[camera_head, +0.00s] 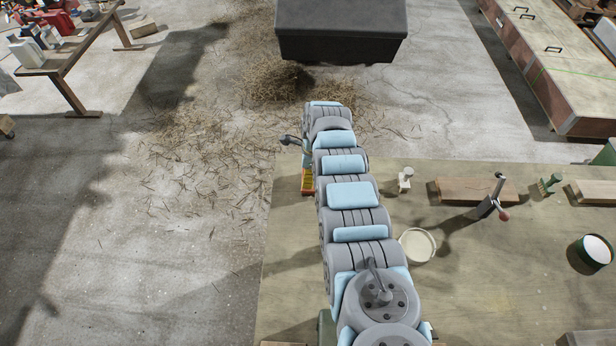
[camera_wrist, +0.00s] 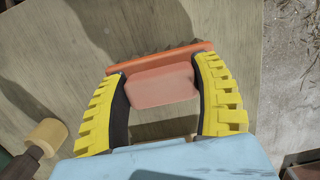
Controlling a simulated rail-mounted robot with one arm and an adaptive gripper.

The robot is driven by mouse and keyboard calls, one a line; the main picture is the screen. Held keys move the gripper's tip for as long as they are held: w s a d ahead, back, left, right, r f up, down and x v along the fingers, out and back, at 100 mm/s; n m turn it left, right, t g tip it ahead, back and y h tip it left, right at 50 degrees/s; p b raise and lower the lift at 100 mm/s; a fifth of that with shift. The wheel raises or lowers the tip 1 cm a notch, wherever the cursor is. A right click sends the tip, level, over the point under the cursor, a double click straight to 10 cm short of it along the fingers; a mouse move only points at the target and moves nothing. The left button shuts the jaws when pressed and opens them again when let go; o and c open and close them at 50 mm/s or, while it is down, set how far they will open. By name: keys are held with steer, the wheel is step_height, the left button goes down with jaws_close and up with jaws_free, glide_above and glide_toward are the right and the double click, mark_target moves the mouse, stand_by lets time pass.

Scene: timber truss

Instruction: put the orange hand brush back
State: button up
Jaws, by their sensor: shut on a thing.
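The orange hand brush (camera_wrist: 158,81) is between the two yellow, ridged fingers of my gripper (camera_wrist: 160,72) in the wrist view. Its orange block and body show, with a row of dark bristles along the far edge. The fingers are closed against its two ends. In the head view, my gripper (camera_head: 307,172) and a bit of orange (camera_head: 308,184) show beside my arm, near the left edge of the workbench (camera_head: 290,270). My arm hides part of them. I cannot tell whether the brush touches the bench top.
A dark box (camera_head: 340,35) stands beyond. Shavings litter the floor.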

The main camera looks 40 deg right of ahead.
steer(key=shift+f, duration=0.55)
steer(key=shift+f, duration=0.15)
steer(key=o, duration=1.2)
steer(key=shift+s+d+r+p, duration=0.1)
steer(key=shift+r+p, duration=0.4)
steer(key=shift+r, duration=0.35)
steer(key=shift+s+d+r+p, duration=0.1)
steer(key=shift+r+p, duration=0.4)
steer(key=shift+r, duration=0.35)
steer(key=shift+w+r, duration=0.1)
steer(key=shift+r, duration=0.4)
steer(key=shift+s+d+r+b, duration=0.1)
steer(key=shift+s+r+b, duration=0.1)
steer(key=shift+r, duration=1.1)
steer(key=shift+s+d+r+b, duration=0.1)
steer(key=shift+r+b, duration=0.1)
steer(key=shift+r, duration=1.15)
steer(key=shift+s+d+r+b, duration=0.1)
steer(key=shift+s+r+b, duration=0.1)
steer(key=shift+r, duration=1.1)
